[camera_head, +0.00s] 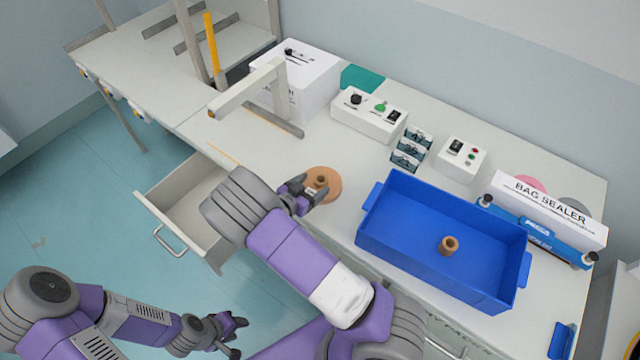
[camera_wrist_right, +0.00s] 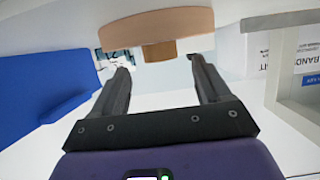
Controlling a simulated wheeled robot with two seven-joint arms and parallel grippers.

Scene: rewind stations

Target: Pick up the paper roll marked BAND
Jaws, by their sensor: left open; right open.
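A tan paper roll (camera_head: 330,189) with a raised brown core lies flat on the table, just right of the open drawer. I can read no marking on it. My right gripper (camera_head: 307,193) is open at the roll's left side, covering part of it. In the right wrist view the roll (camera_wrist_right: 160,20) is at the top, with its core (camera_wrist_right: 159,51) between and beyond the open fingertips (camera_wrist_right: 160,64); I cannot tell whether they touch it. My left gripper (camera_head: 235,336) is open and empty, low over the floor, away from the table.
A blue bin (camera_head: 402,247) holds a small brown core (camera_head: 449,246). An open drawer (camera_head: 162,211) juts out at left. Behind stand a white box (camera_head: 318,88), partly reading BAND in the wrist view (camera_wrist_right: 305,50), a metal stand (camera_head: 245,91), a control box (camera_head: 369,116) and a bag sealer (camera_head: 545,215).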

